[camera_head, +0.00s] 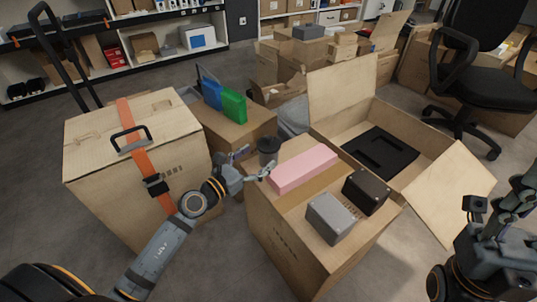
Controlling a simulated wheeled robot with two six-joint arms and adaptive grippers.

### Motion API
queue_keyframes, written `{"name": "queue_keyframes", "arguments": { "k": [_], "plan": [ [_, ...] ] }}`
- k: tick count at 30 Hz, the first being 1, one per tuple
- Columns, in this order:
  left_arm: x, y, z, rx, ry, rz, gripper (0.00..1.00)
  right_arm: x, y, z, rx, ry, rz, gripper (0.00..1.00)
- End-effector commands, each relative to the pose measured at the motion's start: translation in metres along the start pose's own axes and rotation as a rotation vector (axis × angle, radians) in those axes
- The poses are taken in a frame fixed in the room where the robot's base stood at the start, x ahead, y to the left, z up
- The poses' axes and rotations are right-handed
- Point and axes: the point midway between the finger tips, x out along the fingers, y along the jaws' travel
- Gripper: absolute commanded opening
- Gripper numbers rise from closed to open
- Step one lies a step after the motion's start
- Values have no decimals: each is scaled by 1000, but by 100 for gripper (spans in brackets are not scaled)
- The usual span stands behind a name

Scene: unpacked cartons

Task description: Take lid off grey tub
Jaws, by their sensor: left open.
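A small grey box-shaped tub (330,219) sits on the near right part of the middle carton's top. Its top looks closed, but I cannot make out a lid seam. My left gripper (258,163) is open and empty at the carton's far left corner, beside a dark cup (269,148) and left of a pink block (303,168). It is well apart from the grey tub. I cannot tell whether it touches the cup. My right arm is at the right edge, and its gripper (474,208) shows only partly, away from the tub.
A black box (367,191) stands close behind and right of the tub on the carton (285,241). An open carton (343,96) with a black insert (380,152) lies behind. A large strapped carton (95,180) stands left. A black chair (480,65) is at back right.

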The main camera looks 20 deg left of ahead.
Motion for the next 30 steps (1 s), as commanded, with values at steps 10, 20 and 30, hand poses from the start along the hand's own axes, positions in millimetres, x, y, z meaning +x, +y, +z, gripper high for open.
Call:
{"name": "queue_keyframes", "arguments": {
  "k": [10, 20, 30],
  "plan": [
    [49, -3, 0, -1, -4, 1, 86, -16, -3, 3, -4, -8, -7, 40],
    [51, -3, 1, -1, -1, 1, 74, -15, -4, 3, -5, -8, -9, 40],
    [50, -3, 1, -1, -1, 1, 28, -15, -4, 2, -5, -6, -9, 40]
  ]
}}
